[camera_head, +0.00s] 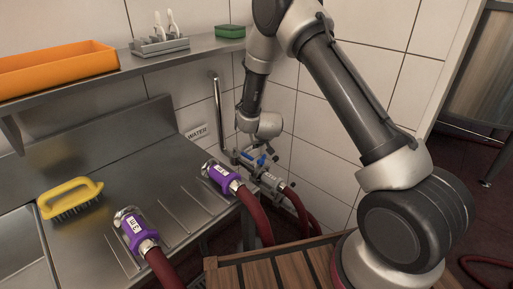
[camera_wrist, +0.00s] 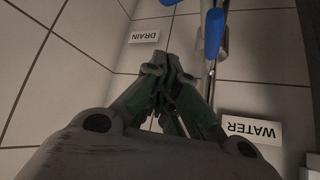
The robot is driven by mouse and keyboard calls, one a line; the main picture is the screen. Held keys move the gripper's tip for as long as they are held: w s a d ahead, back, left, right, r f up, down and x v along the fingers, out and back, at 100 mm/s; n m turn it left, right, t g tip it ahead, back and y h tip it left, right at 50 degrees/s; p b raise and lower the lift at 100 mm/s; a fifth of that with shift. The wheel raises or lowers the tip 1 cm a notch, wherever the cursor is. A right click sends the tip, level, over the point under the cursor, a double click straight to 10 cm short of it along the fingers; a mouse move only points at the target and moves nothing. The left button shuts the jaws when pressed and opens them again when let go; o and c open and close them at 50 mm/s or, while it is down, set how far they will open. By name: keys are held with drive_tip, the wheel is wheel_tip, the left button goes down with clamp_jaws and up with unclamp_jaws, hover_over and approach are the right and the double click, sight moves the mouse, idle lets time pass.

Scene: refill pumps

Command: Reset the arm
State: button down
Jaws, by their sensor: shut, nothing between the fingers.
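My gripper (camera_wrist: 167,68) shows in the wrist view with its fingers together and nothing between them. It points at the tiled wall between a DRAIN label (camera_wrist: 144,37) and a WATER label (camera_wrist: 251,130). A blue valve handle (camera_wrist: 214,33) on a metal pipe is beside the fingertips on the right, apart from them in the picture. In the head view my arm reaches down to the wall pipes by the blue handles (camera_head: 255,159); its fingers are hard to make out there. The WATER label (camera_head: 197,132) is left of the upright pipe.
Purple-collared hose couplings (camera_head: 222,174) (camera_head: 136,229) lie on the steel counter (camera_head: 165,190), with dark red hoses hanging off its front. A yellow brush (camera_head: 70,198) lies at left. An orange bin (camera_head: 55,70) and green sponge (camera_head: 230,31) stand on the shelf above. A wooden slatted surface (camera_head: 285,272) is in front.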

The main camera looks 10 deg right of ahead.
drive_tip(key=s+a+r, duration=0.3)
drive_tip(key=a+r, duration=0.1)
drive_tip(key=r, duration=0.1)
drive_tip(key=s+a+f+g+y, duration=0.1)
drive_tip(key=s+a+f+g, duration=0.2)
drive_tip(key=s, duration=0.6)
drive_tip(key=s+d+r+g, duration=0.2)
drive_tip(key=s+r+g, duration=0.2)
drive_tip(key=s, duration=0.2)
drive_tip(key=s+d+r+t, duration=0.1)
drive_tip(key=s+d+r, duration=1)
drive_tip(key=s+r, duration=0.2)
drive_tip(key=s+d+r+t+h, duration=0.1)
drive_tip(key=s+d+r, duration=1)
drive_tip(key=r, duration=0.5)
drive_tip(key=shift+s+m+t, duration=0.3)
drive_tip(key=shift+s+t, duration=0.1)
drive_tip(key=shift+s, duration=0.7)
